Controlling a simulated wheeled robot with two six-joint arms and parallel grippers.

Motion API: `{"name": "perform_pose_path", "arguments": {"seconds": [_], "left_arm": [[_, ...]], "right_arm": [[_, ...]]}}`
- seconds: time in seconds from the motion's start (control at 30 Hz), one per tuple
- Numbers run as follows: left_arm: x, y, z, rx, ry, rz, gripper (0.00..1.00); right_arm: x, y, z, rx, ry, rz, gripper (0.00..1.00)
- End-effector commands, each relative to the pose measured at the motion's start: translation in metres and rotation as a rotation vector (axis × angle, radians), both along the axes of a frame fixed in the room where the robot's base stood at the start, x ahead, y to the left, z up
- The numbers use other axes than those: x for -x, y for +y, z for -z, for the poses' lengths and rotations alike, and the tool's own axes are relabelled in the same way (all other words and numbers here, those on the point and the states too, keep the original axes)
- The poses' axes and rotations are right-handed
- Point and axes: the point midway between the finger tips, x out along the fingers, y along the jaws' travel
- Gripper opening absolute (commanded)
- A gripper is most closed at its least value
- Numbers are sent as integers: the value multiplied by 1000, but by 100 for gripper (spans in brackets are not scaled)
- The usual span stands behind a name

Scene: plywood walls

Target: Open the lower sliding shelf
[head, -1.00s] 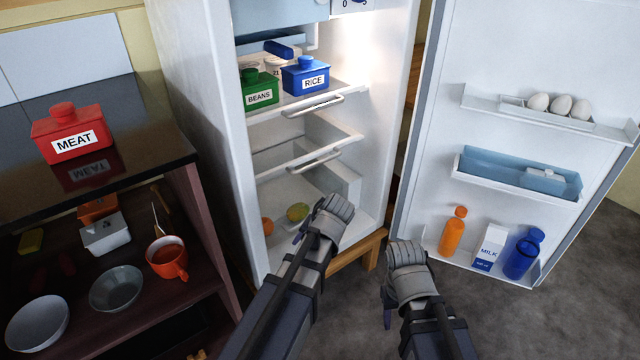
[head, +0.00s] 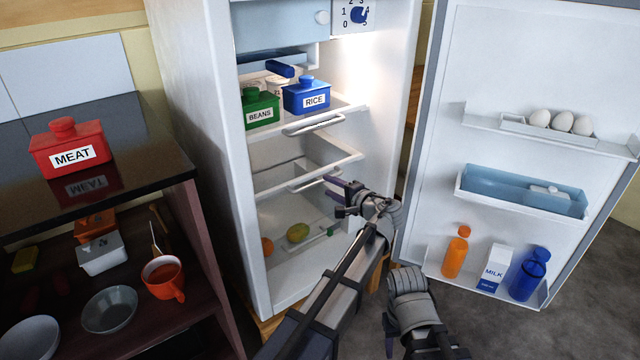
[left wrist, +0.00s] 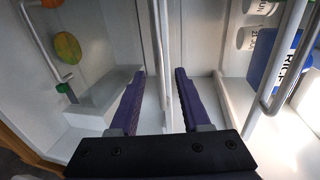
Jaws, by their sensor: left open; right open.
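The lower sliding shelf (head: 335,163) is a pale shelf in the open fridge, below the shelf with the jars. Its light bar handle (head: 305,184) runs along the front. My left gripper (head: 338,196) is open at the right end of this handle. In the left wrist view the open fingers (left wrist: 160,95) have a pale bar (left wrist: 158,40) running lengthwise in the gap between them; I cannot tell whether they touch it. My right gripper (head: 390,335) hangs low in front of the fridge, its fingers mostly hidden by its own wrist.
The upper shelf handle (head: 314,127) is just above, with the green beans box (head: 260,108) and blue rice box (head: 307,96) on that shelf. Fruit (head: 298,232) lies in the bottom. The open door (head: 520,70) stands right; a counter (head: 150,140) stands left.

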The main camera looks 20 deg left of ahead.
Motion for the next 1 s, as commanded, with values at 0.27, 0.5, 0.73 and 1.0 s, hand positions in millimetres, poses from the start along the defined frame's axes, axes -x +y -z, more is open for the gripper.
{"name": "perform_pose_path", "arguments": {"seconds": [0.27, 0.5, 0.73, 1.0], "left_arm": [[-26, 33, 10, 1, 1, -2, 47], [-34, 43, 12, 1, 1, -1, 47], [-34, 44, 12, 2, 1, 0, 47], [-34, 44, 12, 2, 1, 0, 20]], "right_arm": [[0, 0, 10, -1, 0, -2, 50], [0, 0, 12, -2, 0, -2, 50], [0, 0, 12, -2, 0, -3, 50], [0, 0, 12, -2, 0, -2, 50]]}}
